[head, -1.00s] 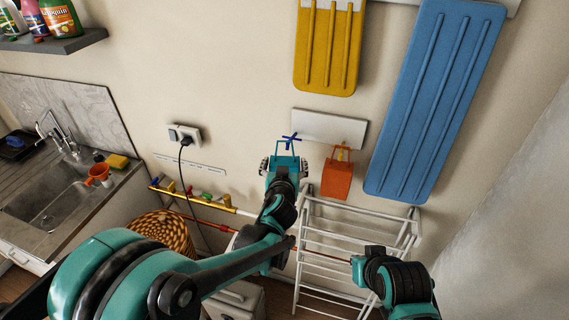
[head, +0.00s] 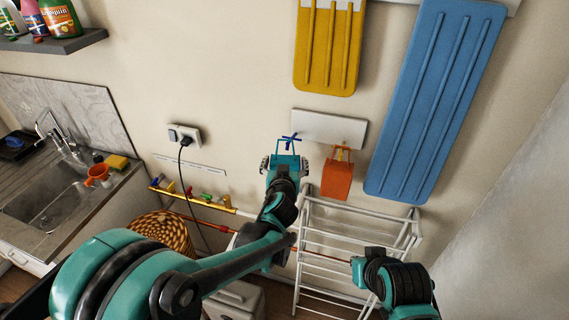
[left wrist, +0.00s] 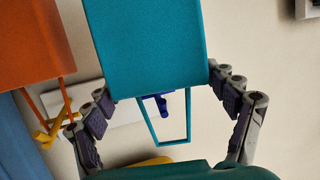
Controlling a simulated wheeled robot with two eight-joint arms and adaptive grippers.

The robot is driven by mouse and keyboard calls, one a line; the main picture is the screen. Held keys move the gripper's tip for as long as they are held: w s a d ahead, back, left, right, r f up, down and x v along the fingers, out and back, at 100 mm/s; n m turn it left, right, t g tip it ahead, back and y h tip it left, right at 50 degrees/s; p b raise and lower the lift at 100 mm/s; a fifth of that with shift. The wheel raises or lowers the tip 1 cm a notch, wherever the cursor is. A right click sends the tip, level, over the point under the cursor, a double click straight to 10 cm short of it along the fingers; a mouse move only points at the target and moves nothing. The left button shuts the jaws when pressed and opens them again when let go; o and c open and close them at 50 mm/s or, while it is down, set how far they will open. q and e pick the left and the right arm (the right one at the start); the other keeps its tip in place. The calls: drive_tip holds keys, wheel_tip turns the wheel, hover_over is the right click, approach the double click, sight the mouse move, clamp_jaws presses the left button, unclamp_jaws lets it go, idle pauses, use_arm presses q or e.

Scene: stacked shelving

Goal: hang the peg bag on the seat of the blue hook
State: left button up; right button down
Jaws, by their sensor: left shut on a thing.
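The teal peg bag (head: 284,160) is between the fingers of my left gripper (head: 284,164), which is shut on it in front of the wall. In the left wrist view the bag (left wrist: 145,45) fills the space between the fingers. Its thin handle loop (left wrist: 187,118) stands out beyond the bag's edge. The blue hook (head: 291,139) is on a white board, at the loop in the head view. In the left wrist view the hook (left wrist: 158,104) shows through the loop, partly hidden by the bag. I cannot tell whether the loop is around the hook or in front of it.
An orange bag (head: 337,180) hangs at a yellow hook (left wrist: 50,134) beside the teal bag. The white board (head: 335,129) carries the hooks. A white drying rack (head: 325,235) stands below. Yellow (head: 328,50) and blue (head: 435,100) ribbed boards hang above and right.

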sight(289, 155)
use_arm(q)
drive_tip(key=shift+w+d, duration=0.2)
drive_tip(key=shift+w, duration=0.45)
drive_tip(key=shift+w+d, duration=0.2)
drive_tip(key=shift+w, duration=0.45)
drive_tip(key=shift+w+b, duration=0.15)
drive_tip(key=shift+b, duration=0.15)
drive_tip(key=shift+w+d, duration=0.35)
drive_tip(key=shift+w, duration=0.5)
drive_tip(key=shift+f+b, duration=0.1)
drive_tip(key=shift+b, duration=0.2)
idle(0.4)
drive_tip(key=shift+w+d+f+b, duration=0.1)
drive_tip(key=shift+w+f+b, duration=0.2)
drive_tip(key=shift+f+b, duration=0.45)
drive_tip(key=shift+f, duration=0.15)
drive_tip(key=shift+w+f+b, duration=0.15)
drive_tip(key=shift+f+b, duration=0.45)
idle(0.5)
